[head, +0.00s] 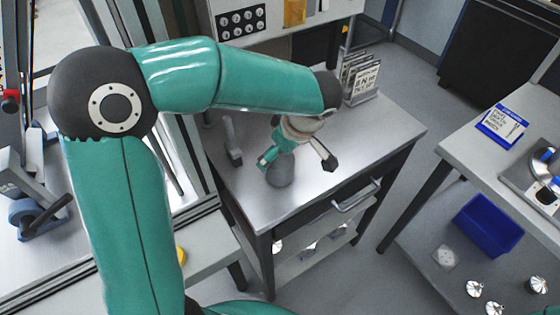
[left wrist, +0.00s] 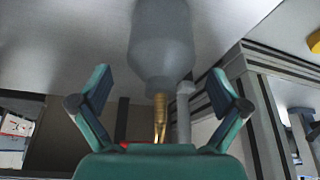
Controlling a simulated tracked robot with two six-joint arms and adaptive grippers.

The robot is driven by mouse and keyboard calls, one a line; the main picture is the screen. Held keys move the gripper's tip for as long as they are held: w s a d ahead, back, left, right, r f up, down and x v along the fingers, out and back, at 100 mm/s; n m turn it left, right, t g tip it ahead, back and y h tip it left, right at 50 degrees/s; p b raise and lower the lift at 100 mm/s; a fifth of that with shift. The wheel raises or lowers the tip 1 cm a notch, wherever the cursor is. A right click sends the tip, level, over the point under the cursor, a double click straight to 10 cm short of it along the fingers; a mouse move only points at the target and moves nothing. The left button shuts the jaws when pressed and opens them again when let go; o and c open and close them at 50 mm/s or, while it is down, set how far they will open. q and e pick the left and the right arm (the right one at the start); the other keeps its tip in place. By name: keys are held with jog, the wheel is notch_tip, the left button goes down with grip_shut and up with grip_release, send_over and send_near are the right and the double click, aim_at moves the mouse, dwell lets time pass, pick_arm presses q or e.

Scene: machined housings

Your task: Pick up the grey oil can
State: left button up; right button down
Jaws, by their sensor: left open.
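The grey oil can (head: 281,172) stands on the metal-topped cabinet, partly covered from above by my left gripper (head: 298,160). In the left wrist view the can (left wrist: 162,42) shows a rounded grey body and a thin brass spout, and appears spout-down in the picture. My left gripper (left wrist: 160,82) is open, its two teal fingers with dark pads to either side of the can's spout end. Gaps show between the pads and the can. The right gripper is in neither view.
A grey upright piece (head: 232,140) stands on the cabinet top (head: 375,140) left of the can. Sign plates in a rack (head: 360,78) stand at the back right corner. The cabinet top right of the can is clear. A blue bin (head: 489,225) sits on a lower shelf at right.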

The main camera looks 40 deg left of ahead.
pick_arm(q)
jog(key=shift+x, duration=0.85)
jog(key=shift+c, duration=0.4)
jog(key=c, duration=1.3)
jog(key=shift+r, duration=0.15)
